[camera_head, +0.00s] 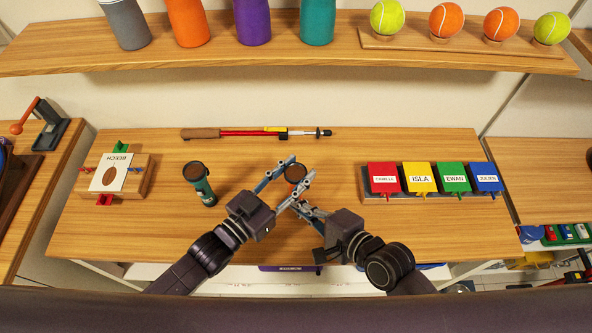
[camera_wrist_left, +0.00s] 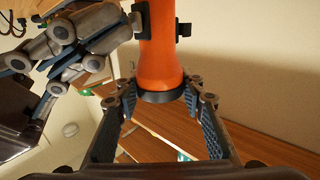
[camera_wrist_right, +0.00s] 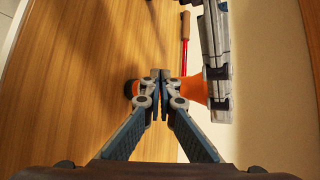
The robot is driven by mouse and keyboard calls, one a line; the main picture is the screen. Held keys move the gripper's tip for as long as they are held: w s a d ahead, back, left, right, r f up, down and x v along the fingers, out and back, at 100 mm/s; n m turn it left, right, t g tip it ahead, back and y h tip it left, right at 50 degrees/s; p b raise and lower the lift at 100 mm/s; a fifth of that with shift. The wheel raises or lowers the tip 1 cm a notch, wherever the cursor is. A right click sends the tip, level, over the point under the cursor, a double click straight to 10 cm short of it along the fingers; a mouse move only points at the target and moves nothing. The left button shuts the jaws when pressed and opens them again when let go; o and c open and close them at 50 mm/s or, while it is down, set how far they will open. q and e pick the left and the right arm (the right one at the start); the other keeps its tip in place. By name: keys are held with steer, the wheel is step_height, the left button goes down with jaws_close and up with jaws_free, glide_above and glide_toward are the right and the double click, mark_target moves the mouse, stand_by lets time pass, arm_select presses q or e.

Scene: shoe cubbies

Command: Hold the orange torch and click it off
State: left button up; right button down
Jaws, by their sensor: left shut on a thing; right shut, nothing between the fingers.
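A red rod with a cork handle (camera_head: 250,133) lies behind. A rack of coloured name blocks (camera_head: 412,178) stands right, a card stand (camera_head: 115,172) left. Bottles and balls line the shelf (camera_head: 340,48) above.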

steer(key=shift+s, duration=0.6)
steer(key=shift+s+d, duration=0.15)
steer(key=shift+s, duration=1.35)
steer(key=shift+s+d, duration=0.1)
steer(key=shift+s, duration=1.4)
arm_select(q)
steer(key=o, duration=1.3)
steer(key=shift+o, duration=0.2)
